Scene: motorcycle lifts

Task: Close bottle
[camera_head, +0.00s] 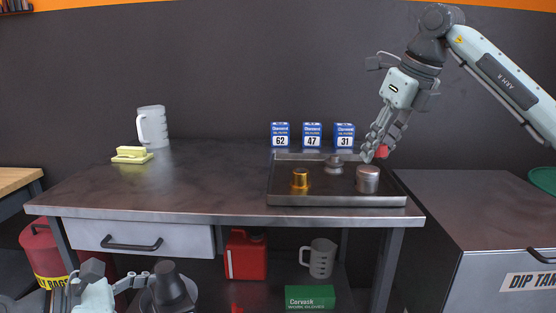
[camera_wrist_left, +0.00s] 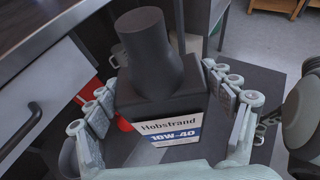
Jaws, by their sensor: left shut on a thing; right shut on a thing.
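A dark bottle (camera_wrist_left: 158,85) with a wide round neck and a "Hobstrand 10W-40" label is between the fingers of my left gripper (camera_wrist_left: 168,112), which is shut on it. The bottle also shows in the head view (camera_head: 173,284) at the lower left, in front of the workbench. I cannot tell clearly whether its mouth is open. My right gripper (camera_head: 377,150) is above the right end of the tray and shut on a small red cap (camera_head: 382,152), partly hidden by the fingers. The cap is well apart from the bottle.
A metal tray (camera_head: 330,199) on the workbench (camera_head: 200,187) holds a gold part and silver parts. Three blue boxes (camera_head: 312,134) stand behind it. A white jug (camera_head: 152,127) and a yellow block (camera_head: 132,153) are at the left. A drawer (camera_head: 140,238) is near the bottle.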

